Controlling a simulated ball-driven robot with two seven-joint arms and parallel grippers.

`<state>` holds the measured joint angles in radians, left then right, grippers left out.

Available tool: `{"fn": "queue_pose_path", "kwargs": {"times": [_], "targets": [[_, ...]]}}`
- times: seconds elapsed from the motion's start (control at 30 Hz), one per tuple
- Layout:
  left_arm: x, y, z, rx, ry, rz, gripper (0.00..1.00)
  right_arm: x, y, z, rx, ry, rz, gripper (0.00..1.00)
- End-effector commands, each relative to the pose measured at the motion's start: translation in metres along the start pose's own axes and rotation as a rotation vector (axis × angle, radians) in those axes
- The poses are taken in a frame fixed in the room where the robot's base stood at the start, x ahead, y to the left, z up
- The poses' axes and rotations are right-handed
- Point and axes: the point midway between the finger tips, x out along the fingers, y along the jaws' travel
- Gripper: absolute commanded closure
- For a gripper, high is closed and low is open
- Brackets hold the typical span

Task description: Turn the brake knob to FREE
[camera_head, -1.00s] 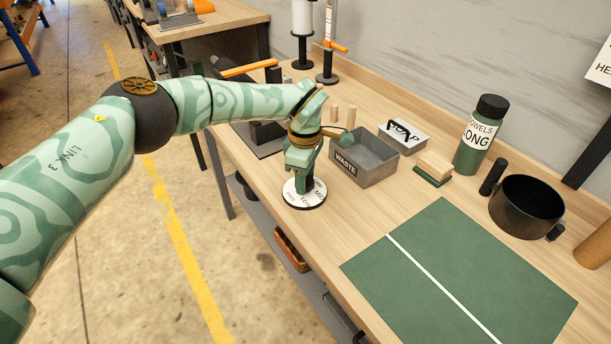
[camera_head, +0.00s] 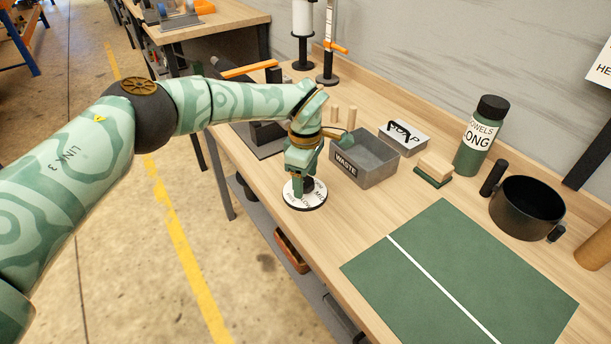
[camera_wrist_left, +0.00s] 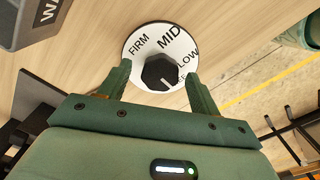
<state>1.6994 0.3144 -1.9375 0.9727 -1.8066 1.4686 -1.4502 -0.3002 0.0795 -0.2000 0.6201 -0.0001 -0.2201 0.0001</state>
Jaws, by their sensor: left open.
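The brake knob (camera_wrist_left: 159,72) is black and sits on a round white dial (camera_wrist_left: 143,40) on the bench. In the left wrist view the dial reads FIRM, MID and LOW; its lower part is partly hidden. A pale line on the knob points toward the lower right, below LOW. My left gripper (camera_wrist_left: 157,70) is open, with one finger on each side of the knob and visible gaps between. In the head view my left gripper (camera_head: 299,186) is over the dial (camera_head: 304,200), with the knob (camera_head: 308,183) partly hidden behind it. My right gripper is not in view.
A grey WASTE bin (camera_head: 364,160) stands just right of my left gripper. A green mat (camera_head: 430,270), a black pot (camera_head: 526,207) and a bottle (camera_head: 480,137) lie farther right. The bench's front edge is close to the dial.

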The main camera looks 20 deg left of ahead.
Motion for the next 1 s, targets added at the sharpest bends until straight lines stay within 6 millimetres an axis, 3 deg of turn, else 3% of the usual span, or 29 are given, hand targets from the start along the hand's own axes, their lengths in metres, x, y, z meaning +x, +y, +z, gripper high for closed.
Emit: {"fn": "queue_pose_path", "kwargs": {"times": [0.17,0.4,0.6,0.8,1.0], "targets": [[-0.027,0.0,0.0,-0.001,0.0,0.004,0.37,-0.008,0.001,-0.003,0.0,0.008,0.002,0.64],[-0.094,0.001,0.0,-0.001,0.0,0.008,0.37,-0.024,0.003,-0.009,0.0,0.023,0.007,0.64],[-0.139,0.001,0.0,0.0,0.001,0.005,0.37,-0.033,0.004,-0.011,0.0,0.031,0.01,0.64],[-0.16,0.001,0.0,0.001,0.001,0.002,0.37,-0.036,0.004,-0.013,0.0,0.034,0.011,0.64],[-0.162,0.001,0.0,0.001,0.0,0.001,0.37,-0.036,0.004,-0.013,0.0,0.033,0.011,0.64]]}}
